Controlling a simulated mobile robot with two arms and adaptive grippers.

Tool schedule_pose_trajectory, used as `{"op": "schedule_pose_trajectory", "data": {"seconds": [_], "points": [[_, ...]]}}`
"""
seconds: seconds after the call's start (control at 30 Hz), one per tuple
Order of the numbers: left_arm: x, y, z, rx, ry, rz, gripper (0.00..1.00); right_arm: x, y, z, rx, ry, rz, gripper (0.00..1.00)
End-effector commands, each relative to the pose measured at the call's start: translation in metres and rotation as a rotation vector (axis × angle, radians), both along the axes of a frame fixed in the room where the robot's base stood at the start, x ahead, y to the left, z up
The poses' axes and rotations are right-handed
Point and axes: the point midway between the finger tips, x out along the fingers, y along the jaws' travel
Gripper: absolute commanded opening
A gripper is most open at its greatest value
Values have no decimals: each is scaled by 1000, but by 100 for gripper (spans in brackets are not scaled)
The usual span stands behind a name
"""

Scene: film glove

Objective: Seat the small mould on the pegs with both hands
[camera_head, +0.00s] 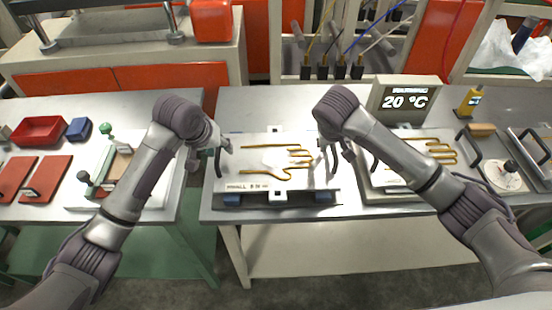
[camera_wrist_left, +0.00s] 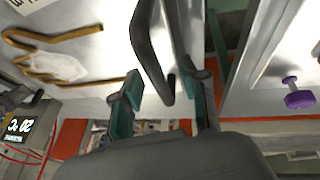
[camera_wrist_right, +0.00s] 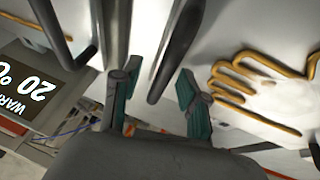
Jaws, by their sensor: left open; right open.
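The small mould (camera_head: 262,183) is a pale plate with a golden hand outline and a lettered front edge. It lies on the steel table, with dark and blue parts showing under its front edge. It has a dark handle at each end. My left gripper (camera_head: 222,148) is open at the left handle, which shows between its fingers in the left wrist view (camera_wrist_left: 152,50). My right gripper (camera_head: 335,152) is open at the right handle, which shows between its fingers in the right wrist view (camera_wrist_right: 178,45). Neither gripper is closed on a handle. The pegs cannot be made out.
A second plate with a golden hand outline (camera_head: 428,152) lies right, before a display (camera_head: 405,102) reading 20 °C. A green-framed fixture (camera_head: 100,165) and red tray (camera_head: 38,130) are on the left table. A gap separates the tables.

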Motion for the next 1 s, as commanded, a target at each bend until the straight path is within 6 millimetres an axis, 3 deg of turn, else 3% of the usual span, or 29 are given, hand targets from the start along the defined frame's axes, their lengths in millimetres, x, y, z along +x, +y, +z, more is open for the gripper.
{"op": "schedule_pose_trajectory", "data": {"seconds": [0.33,0.6,1.0], "points": [[1,-1,-2,-1,0,0,42,1,-1,-2,0,0,0,42],[1,-1,-2,-1,0,0,0,1,-1,-2,0,0,0,0],[1,-1,-2,-1,0,0,0,1,-1,-2,0,0,-1,0]]}}
